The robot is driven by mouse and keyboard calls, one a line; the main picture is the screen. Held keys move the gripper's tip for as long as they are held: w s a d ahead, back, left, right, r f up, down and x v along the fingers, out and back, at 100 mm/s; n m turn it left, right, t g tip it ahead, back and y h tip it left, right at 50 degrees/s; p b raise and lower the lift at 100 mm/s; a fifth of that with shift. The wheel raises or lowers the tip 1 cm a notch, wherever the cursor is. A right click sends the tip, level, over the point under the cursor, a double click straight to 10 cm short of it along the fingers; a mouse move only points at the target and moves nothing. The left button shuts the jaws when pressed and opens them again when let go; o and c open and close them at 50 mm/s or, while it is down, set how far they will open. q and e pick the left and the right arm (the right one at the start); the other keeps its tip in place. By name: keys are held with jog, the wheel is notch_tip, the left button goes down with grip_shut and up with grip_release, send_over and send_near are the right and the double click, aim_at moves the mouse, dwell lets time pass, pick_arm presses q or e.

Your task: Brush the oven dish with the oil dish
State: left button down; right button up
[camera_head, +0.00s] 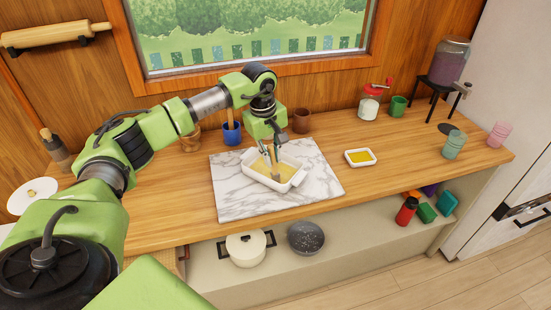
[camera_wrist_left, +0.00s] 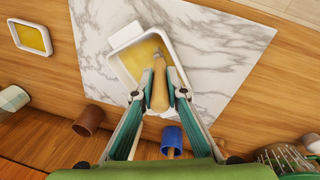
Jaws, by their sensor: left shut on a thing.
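The white oven dish (camera_head: 265,181) stands on a marble board, its floor yellow as if coated with oil; it also shows in the wrist view (camera_wrist_left: 126,35). My left gripper (camera_head: 270,151) is over the dish, shut on the wooden handle of a brush (camera_wrist_left: 159,92). The brush head points down into the dish at its yellow floor; I cannot tell whether it touches. The small white oil dish (camera_head: 360,158) with yellow oil stands apart, to the right of the board in the head view; it also shows in the wrist view (camera_wrist_left: 31,38). My right gripper is not in view.
The marble board (camera_head: 235,202) lies on the wooden counter. Behind it stand a blue cup (camera_head: 231,134) and a brown cup (camera_head: 301,121). A jar with a red grinder (camera_head: 369,104) and a green cup (camera_head: 398,106) stand at the back right. The counter around the oil dish is clear.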

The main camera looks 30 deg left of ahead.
pick_arm(q)
jog(key=shift+r+p, duration=2.6)
jog(key=shift+r, duration=1.45)
jog(key=shift+f, duration=0.1)
